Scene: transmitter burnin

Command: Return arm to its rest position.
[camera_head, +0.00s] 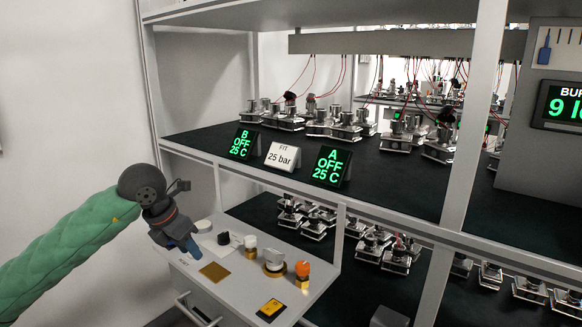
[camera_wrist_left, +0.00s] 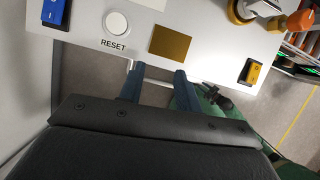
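My left arm, in a green sleeve (camera_head: 70,240), reaches in from the left in the head view. My left gripper (camera_head: 188,250) points down over the left end of a pale control panel (camera_head: 240,287). In the left wrist view its two blue fingers (camera_wrist_left: 157,78) stand apart with nothing between them, near the panel's edge, so it is open and empty. No fingers of my right gripper show in either view. A green sleeved part (camera_wrist_left: 187,95) and a dark piece show beyond the left fingers in the left wrist view.
The panel bears a white RESET button (camera_wrist_left: 117,22), a gold plate (camera_head: 214,271), a blue switch (camera_wrist_left: 54,12), a yellow switch (camera_head: 270,309) and an orange knob (camera_head: 302,272). Shelves (camera_head: 400,185) with metal fixtures and green-lit displays (camera_head: 327,167) stand behind. A handle (camera_head: 190,308) sits below.

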